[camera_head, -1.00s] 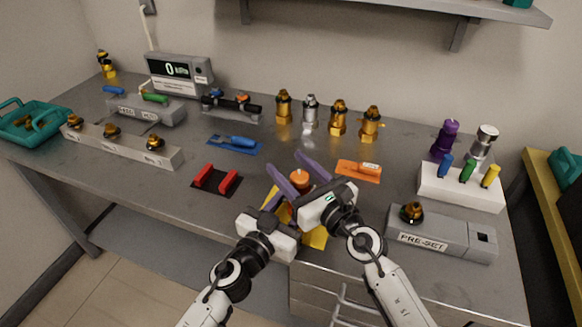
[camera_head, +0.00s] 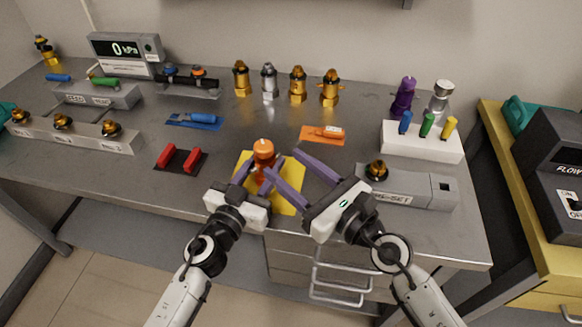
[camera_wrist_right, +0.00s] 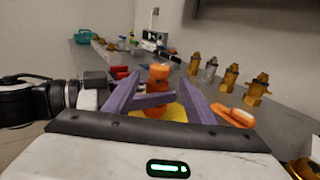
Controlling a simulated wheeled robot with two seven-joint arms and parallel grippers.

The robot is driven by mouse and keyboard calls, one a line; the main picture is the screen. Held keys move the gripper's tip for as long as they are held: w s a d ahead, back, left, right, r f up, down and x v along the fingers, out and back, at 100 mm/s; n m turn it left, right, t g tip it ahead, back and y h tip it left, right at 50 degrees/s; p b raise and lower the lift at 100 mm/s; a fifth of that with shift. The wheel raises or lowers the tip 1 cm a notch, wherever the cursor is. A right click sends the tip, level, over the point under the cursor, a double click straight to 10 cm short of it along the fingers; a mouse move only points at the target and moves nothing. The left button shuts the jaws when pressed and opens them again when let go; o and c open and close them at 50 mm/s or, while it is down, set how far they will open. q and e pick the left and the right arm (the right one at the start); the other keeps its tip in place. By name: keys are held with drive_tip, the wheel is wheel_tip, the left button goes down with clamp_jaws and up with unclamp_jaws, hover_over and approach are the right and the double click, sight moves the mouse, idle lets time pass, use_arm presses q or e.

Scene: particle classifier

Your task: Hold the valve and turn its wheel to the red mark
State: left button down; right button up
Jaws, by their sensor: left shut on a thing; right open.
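The orange valve (camera_head: 263,150) stands upright over a yellow mat (camera_head: 288,196) at the table's front, with a round orange wheel on top. My left gripper (camera_head: 264,164) is shut on the valve's body from the front left, below the wheel. My right gripper (camera_head: 281,162) is open, its purple fingers reaching toward the valve from the right. In the right wrist view, the valve (camera_wrist_right: 158,76) shows between and beyond the open right fingers (camera_wrist_right: 160,90), with a left finger across its lower part. I cannot make out a red mark on the wheel.
The grey PRE-SET block (camera_head: 410,188) stands close to my right gripper. An orange tool on its mat (camera_head: 322,135) lies behind, and a red-handled piece (camera_head: 180,160) lies to the left. Several brass and silver fittings (camera_head: 298,84) line the back.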

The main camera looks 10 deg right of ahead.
drive_tip(key=m+g+y, duration=0.4)
drive_tip(key=m, duration=2.8)
approach(272, 151)
drive_tip(key=x, duration=1.2)
